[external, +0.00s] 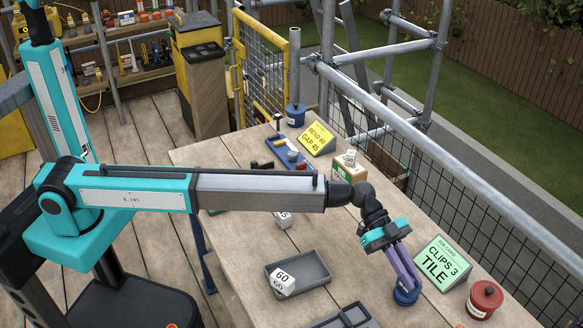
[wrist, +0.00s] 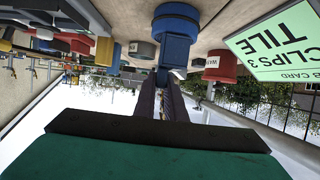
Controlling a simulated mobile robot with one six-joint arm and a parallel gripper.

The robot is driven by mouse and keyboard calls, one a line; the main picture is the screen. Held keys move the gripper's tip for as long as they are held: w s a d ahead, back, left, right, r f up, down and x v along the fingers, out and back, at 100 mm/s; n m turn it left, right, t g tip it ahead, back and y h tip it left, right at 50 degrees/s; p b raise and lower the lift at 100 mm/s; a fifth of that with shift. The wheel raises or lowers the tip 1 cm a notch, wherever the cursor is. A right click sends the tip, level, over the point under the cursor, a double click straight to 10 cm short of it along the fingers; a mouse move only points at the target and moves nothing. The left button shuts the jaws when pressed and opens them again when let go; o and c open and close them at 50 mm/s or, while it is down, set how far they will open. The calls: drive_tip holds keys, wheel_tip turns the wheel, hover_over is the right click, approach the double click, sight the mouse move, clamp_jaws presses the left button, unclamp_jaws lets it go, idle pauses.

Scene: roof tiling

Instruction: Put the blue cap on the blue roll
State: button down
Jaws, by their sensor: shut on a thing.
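My gripper (external: 404,277) points down near the front of the table, beside the green card. Its purple fingers are shut on the blue block-shaped top (wrist: 173,50) of a round blue piece (wrist: 177,20), which I take for the blue cap. Another blue cylinder (external: 295,115) with a knob and a pale label stands at the far end of the table.
A green "CLIPS 3 TILE" card (external: 442,263) stands right of my gripper, with a red knobbed canister (external: 485,300) beyond it. A grey tray (external: 318,266) holds a white block marked 60 (external: 283,282). A yellow card (external: 317,137) and a blue tray (external: 269,143) are farther back.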

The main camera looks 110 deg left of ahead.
drive_tip(key=shift+f, duration=0.15)
drive_tip(key=c, duration=1.8)
unclamp_jaws()
drive_tip(key=shift+r, duration=0.25)
drive_tip(key=b+v, duration=0.2)
drive_tip(key=v, duration=1)
